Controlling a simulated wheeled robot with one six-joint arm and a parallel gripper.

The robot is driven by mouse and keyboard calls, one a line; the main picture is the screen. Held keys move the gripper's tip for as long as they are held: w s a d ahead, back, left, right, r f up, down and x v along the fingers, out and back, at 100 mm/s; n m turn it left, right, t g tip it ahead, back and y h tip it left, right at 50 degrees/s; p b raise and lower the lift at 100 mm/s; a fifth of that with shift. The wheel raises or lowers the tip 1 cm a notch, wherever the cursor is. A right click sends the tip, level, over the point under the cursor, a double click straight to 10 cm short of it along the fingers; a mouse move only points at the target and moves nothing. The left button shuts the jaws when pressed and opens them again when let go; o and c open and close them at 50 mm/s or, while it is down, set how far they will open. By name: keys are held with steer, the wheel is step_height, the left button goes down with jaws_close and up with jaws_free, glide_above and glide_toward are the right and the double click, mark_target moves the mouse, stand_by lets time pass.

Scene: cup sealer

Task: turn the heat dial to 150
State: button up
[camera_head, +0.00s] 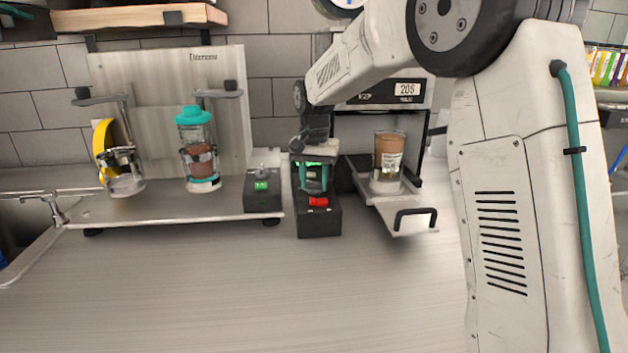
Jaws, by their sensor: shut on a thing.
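The black control box (319,222) stands on the counter beside the cup sealer (372,105). A red switch (318,202) is on its front. My gripper (314,188) points down over this box, its teal-sided fingers close together at its top. It is shut on what seems to be the heat dial, which the fingers hide. A bit of green display shows behind the fingers, its digits unreadable. The sealer's white display (407,89) seems to read 206. A clear cup with brown drink (389,153) stands upright in the sealer's pulled-out tray (403,213).
Left of the box is a smaller black box (262,201) with a knob and green display. A metal stand (170,211) holds a teal-lidded blender cup (196,150) and a clear container (121,177). The front counter (230,295) is clear. My arm covers the right side.

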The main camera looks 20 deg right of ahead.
mark_target(314, 182)
stand_by(0.4)
steer(key=o, duration=1)
steer(key=shift+r, duration=0.15)
step_height(314, 182, up, 8)
steer(key=shift+f, duration=0.2)
